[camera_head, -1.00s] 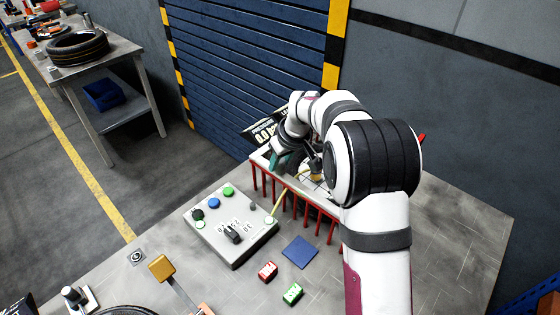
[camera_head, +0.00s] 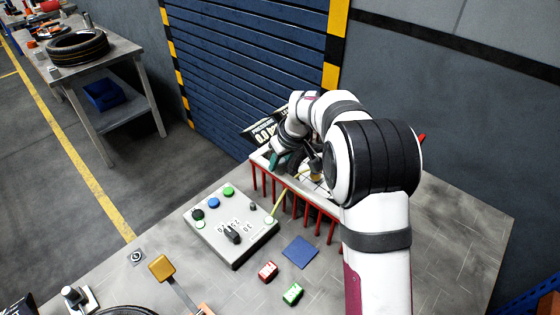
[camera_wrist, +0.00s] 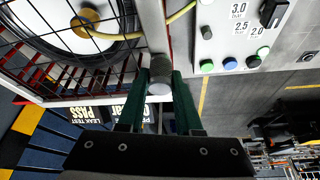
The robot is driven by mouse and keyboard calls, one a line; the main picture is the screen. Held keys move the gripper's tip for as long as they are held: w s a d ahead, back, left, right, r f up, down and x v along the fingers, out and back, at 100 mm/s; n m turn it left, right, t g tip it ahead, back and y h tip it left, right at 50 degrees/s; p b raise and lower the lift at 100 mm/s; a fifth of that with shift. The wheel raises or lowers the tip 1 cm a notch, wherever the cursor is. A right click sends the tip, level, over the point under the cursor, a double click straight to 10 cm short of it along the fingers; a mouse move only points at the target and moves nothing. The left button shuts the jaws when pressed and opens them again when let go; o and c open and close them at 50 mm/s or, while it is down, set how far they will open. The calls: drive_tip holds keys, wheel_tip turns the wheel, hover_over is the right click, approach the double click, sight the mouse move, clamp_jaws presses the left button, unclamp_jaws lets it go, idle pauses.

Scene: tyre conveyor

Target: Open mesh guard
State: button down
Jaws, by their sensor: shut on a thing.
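The mesh guard (camera_wrist: 62,50) shows at the upper left of the wrist view as a black wire grid in front of a white wheel with a brass-coloured hub (camera_wrist: 85,22). My gripper (camera_wrist: 160,88) has green fingers on both sides of a grey cylindrical knob (camera_wrist: 158,68) at the guard's edge, and is shut on it. In the head view my gripper (camera_head: 277,161) is at the left end of the red-barred enclosure (camera_head: 296,205). My arm hides much of the guard there, so how far it is open cannot be told.
A control box (camera_head: 232,228) with coloured buttons and a dial stands left of the enclosure. A yellow hose (camera_head: 279,201) runs between box and enclosure.

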sight(313, 146)
idle(0.3)
drive_tip(key=w+d, duration=1)
drive_tip(key=c, duration=0.6)
unclamp_jaws()
drive_tip(key=v, duration=1.5)
drive_tip(key=shift+s+d+r, duration=0.15)
drive_tip(key=shift+r, duration=0.2)
